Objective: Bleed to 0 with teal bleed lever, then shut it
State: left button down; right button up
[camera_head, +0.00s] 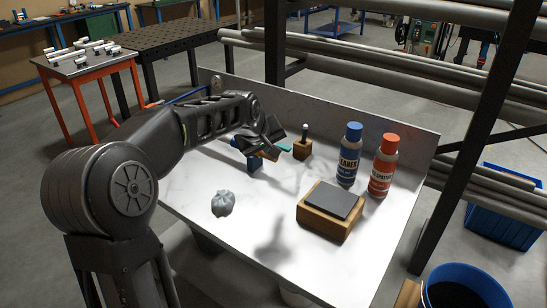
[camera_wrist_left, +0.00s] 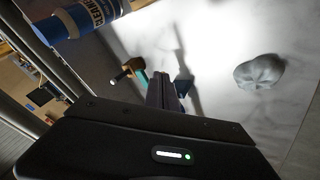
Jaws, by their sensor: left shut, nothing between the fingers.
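The teal bleed lever (camera_head: 285,148) shows as a short teal bar just right of my left gripper in the head view. It also shows in the left wrist view (camera_wrist_left: 140,78), close beside the fingers. A blue body (camera_head: 255,164) stands on the white bench below the gripper, and part of it shows right of the fingers in the wrist view (camera_wrist_left: 184,86). My left gripper (camera_head: 264,149) is shut and empty over this body. Its hand hides part of the fixture, and I cannot tell whether the fingers touch the lever. No gauge reading is legible. My right gripper is out of view.
A wooden block with an upright pin (camera_head: 303,150) stands right of the lever. A blue cleaner bottle (camera_head: 350,155), a red bottle (camera_head: 383,166) and a wooden block with a dark pad (camera_head: 329,222) stand further right. A grey crumpled cloth (camera_head: 222,204) lies in front.

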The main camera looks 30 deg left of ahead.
pick_arm(q)
jog(key=s+r, duration=0.1)
jog(key=s+d+r, duration=0.1)
jog(key=r, duration=0.1)
jog(key=d+r, duration=0.1)
jog(key=shift+s+d+r+b, duration=0.1)
jog(key=shift+s+r+b, duration=0.3)
